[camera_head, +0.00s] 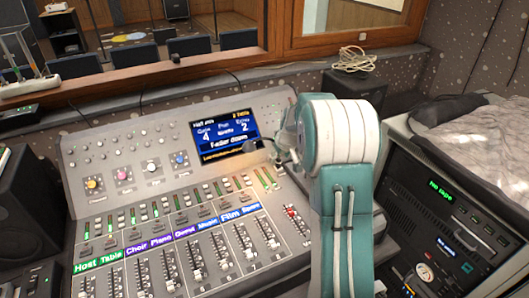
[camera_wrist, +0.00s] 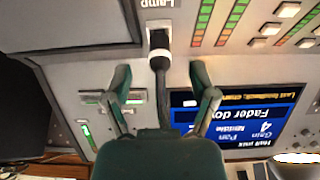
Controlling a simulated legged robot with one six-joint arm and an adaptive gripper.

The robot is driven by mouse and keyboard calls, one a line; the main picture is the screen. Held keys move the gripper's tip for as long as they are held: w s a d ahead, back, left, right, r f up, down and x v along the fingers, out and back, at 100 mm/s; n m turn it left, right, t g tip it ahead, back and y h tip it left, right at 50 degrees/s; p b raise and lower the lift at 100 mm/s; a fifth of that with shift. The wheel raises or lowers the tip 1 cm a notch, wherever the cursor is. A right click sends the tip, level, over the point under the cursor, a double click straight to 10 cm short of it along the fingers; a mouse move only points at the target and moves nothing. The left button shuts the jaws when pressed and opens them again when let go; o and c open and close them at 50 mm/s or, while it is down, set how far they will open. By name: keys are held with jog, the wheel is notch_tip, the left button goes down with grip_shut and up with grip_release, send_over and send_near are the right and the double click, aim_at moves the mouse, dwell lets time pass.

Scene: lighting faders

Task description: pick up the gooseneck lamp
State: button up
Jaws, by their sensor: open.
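The gooseneck lamp (camera_wrist: 160,82) shows in the wrist view as a thin dark stem with a black block-like end, near a panel label reading "Lamp". My gripper (camera_wrist: 159,74) is open, with one teal finger on each side of the stem and visible gaps between. Part of the stem passes behind my gripper's body. In the head view, a small dark part that looks like the lamp (camera_head: 251,146) shows beside the mixer's screen. My teal and white arm hides much of that area, and the fingertips are hard to make out there.
The mixing console (camera_head: 110,150) has a lit screen (camera_head: 223,133), faders and coloured labels. A rack unit (camera_head: 440,225) stands at right, below a grey blanket (camera_head: 470,140). A dark speaker (camera_head: 30,205) is at left. A coiled cable (camera_head: 357,59) lies on a black box behind.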

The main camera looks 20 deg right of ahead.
grip_shut()
jog(key=shift+r, duration=0.1)
jog(key=shift+r, duration=0.25)
jog(key=v, duration=0.3)
jog(key=shift+w+a+r, duration=0.1)
jog(key=shift+w+r, duration=0.15)
jog(key=s+a+r, duration=0.4)
jog(key=s+r, duration=0.8)
jog(key=shift+s+a, duration=0.2)
jog(key=shift+s, duration=0.15)
dwell(0.3)
dwell(0.4)
